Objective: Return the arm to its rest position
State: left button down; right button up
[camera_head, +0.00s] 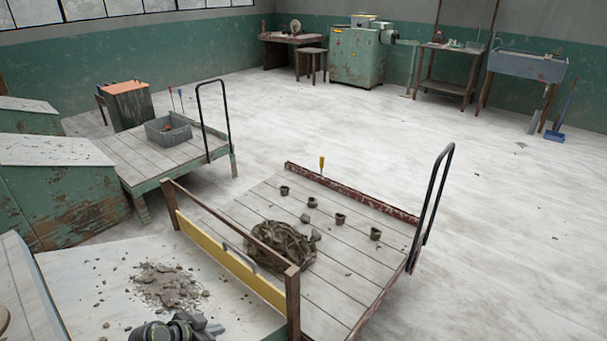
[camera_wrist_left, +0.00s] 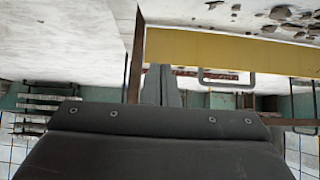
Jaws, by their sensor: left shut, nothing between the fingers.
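My left gripper (camera_head: 214,328) shows at the bottom edge of the head view, low over the pale table and near the clay trimmings (camera_head: 168,285). Its fingers are shut with nothing between them. The fingers also show in the left wrist view (camera_wrist_left: 161,86), closed together beyond the dark gripper body. The rest of the left arm is mostly cut off by the lower frame edge. My right gripper is in neither view.
A plank cart (camera_head: 262,205) with a yellow board (camera_head: 230,262) stands beside the table (camera_head: 90,262). It carries a coiled brown heap (camera_head: 280,244) and several small pots. Another cart (camera_head: 145,160) holds a grey crate (camera_head: 168,130).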

pick_arm(q)
jog(key=s+a+r+n+g+y, duration=0.1)
jog(key=s+a+r+n+y, duration=0.2)
jog(key=s, duration=0.7)
jog(key=s+a+r+n+g+y, duration=0.1)
jog(key=s+a+r+n+y, duration=0.15)
jog(key=s, duration=0.85)
jog(key=s+a+r+n+g+y, duration=0.1)
jog(key=s+a+r+n+y, duration=0.2)
jog(key=s, duration=0.7)
notch_tip(320, 180, down, 23)
jog(key=g+h, duration=0.2)
jog(key=s+f+p, duration=0.1)
jog(key=s+f, duration=1.3)
jog(key=f, duration=0.1)
jog(key=shift+s+d+f+g, duration=0.35)
jog(key=shift+s+d+g, duration=0.05)
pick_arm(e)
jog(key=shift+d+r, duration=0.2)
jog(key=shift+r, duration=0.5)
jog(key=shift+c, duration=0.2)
